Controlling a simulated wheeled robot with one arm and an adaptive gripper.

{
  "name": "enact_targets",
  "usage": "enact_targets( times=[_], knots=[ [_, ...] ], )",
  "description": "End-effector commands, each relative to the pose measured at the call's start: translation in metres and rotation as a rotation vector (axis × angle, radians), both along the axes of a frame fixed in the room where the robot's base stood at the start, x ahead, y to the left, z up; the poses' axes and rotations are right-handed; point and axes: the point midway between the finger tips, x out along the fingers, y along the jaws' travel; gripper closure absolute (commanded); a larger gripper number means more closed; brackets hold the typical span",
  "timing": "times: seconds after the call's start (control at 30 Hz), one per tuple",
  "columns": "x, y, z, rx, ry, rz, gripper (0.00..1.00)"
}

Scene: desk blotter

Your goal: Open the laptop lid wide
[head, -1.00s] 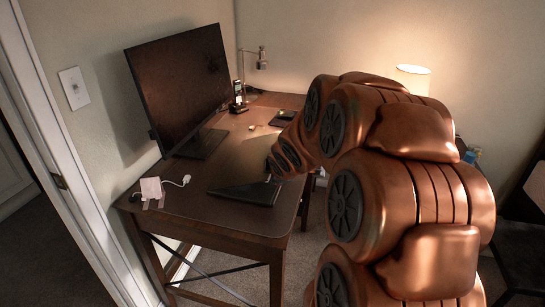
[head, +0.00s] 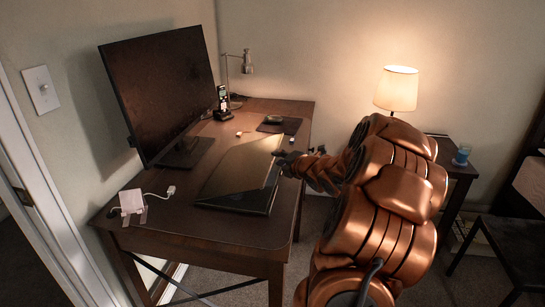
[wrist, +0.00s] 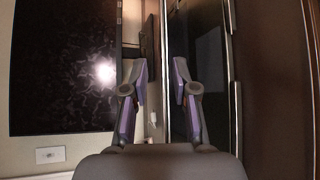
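The laptop (head: 233,172) lies on the desk in front of the monitor. Its broad upper face catches warm light, with a dark strip along its right side. I cannot tell clearly how far its lid is raised. My gripper (head: 286,157) is at the laptop's right edge in the head view. In the wrist view my gripper (wrist: 158,68) has its two fingers apart, with a visible gap between them. The dark laptop surface (wrist: 210,65) runs behind and beside the right finger. Contact with the lid cannot be made out.
A large monitor (head: 160,85) stands at the back left of the desk (head: 180,232). A phone on its stand (head: 223,103), a desk lamp (head: 246,65) and a dark pad (head: 270,126) are farther back. A white cable plug (head: 171,190) lies left of the laptop.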

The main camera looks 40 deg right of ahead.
Motion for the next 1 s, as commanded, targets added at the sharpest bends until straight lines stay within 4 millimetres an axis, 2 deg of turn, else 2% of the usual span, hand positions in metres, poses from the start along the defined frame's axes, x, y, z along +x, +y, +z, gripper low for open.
enact_targets(
  times=[0.2, 0.4, 0.83, 1.0],
  knots=[
    [0.028, -0.007, -0.008, 0.001, -0.001, 0.000, 0.72],
    [0.043, -0.011, -0.013, 0.001, 0.000, -0.003, 0.72],
    [0.048, -0.014, -0.015, 0.001, 0.000, -0.006, 0.72],
    [0.048, -0.014, -0.015, 0.001, 0.001, -0.005, 0.89]
  ],
)
